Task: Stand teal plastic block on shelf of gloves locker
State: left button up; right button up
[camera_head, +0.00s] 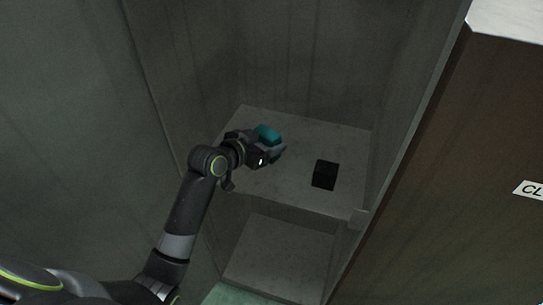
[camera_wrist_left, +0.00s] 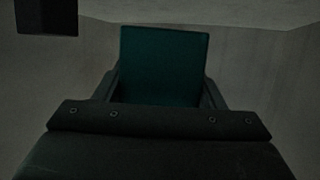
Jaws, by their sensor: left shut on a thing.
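The teal plastic block (camera_head: 268,133) is between the fingers of my left gripper (camera_head: 270,146), which is shut on it over the locker's upper shelf (camera_head: 298,187). In the left wrist view the teal block (camera_wrist_left: 164,65) stands out between the two dark fingers (camera_wrist_left: 165,92), its broad face toward the camera. I cannot tell whether the block touches the shelf. The lower part of the block is hidden by the gripper. My right gripper is not in view.
A black block (camera_head: 325,174) sits on the same shelf, right of my left gripper; it also shows at the top left of the left wrist view (camera_wrist_left: 47,16). Locker walls enclose the shelf. A lower shelf (camera_head: 278,252) is below. A brown panel (camera_head: 465,170) with a partly visible label stands at right.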

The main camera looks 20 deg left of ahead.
pick_arm(q)
jog(key=shift+f, duration=2.5)
jog(key=shift+f, duration=0.1)
jog(key=o, duration=1.1)
jog(key=shift+f, duration=0.1)
jog(key=shift+r, duration=0.25)
jog(key=shift+s+a, duration=0.15)
jog(key=shift+s, duration=0.1)
jog(key=v, duration=1.1)
jog(key=shift+s+a+r, duration=0.1)
jog(key=shift+s, duration=0.05)
